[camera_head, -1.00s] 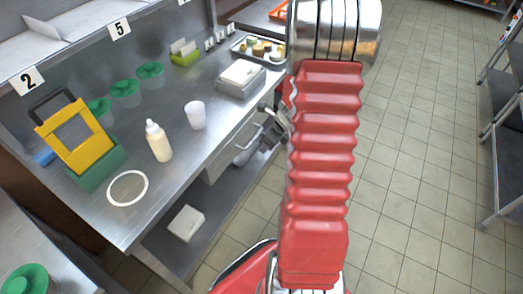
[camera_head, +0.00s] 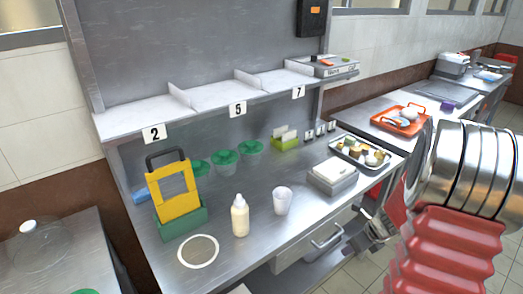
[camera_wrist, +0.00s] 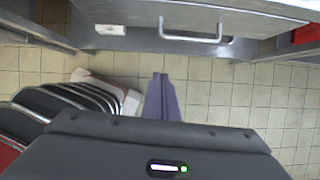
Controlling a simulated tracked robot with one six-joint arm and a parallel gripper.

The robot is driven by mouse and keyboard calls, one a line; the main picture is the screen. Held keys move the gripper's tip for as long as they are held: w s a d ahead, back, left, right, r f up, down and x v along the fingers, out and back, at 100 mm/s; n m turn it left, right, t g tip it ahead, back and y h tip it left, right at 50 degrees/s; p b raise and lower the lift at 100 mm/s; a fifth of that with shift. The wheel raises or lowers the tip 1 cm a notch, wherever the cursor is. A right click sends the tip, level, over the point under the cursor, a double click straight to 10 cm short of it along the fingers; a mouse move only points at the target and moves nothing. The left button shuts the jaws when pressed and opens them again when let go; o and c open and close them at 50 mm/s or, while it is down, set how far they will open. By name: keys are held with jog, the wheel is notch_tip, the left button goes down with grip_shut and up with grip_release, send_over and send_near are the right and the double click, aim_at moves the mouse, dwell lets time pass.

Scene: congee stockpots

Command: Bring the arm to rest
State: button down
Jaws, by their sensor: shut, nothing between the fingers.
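My gripper (camera_wrist: 162,98) shows in the wrist view with its two purple-grey fingers together, shut and empty. It points towards the counter front, below the drawer handle (camera_wrist: 195,36), with tiled floor under it. In the head view my red ribbed arm fills the lower right. My gripper end (camera_head: 378,230) shows partly there, beside the counter's front edge and right of the drawer; its fingers are not clear in that view.
The steel counter (camera_head: 240,262) carries a yellow-and-green holder (camera_head: 176,203), a squeeze bottle (camera_head: 240,216), a white cup (camera_head: 282,201), a grey box (camera_head: 332,177) and a food tray (camera_head: 392,158). A numbered shelf (camera_head: 215,100) runs above. Tiled floor (camera_wrist: 225,97) lies below my gripper.

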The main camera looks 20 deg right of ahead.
jog(key=s+a+r+n, duration=0.4)
jog(key=a+r+n, duration=0.4)
jog(key=n, duration=0.3)
jog(key=s+a+r+n, duration=0.4)
jog(key=a+r+n, duration=0.5)
jog(key=a+n, duration=0.2)
jog(key=s+a+r+n+t+h, duration=0.1)
jog(key=s+a+r+n, duration=0.4)
jog(key=a+r+n, duration=0.3)
jog(key=a+n, duration=0.1)
jog(key=n, duration=0.2)
jog(key=shift+a+r, duration=0.2)
jog(key=shift+a, duration=0.15)
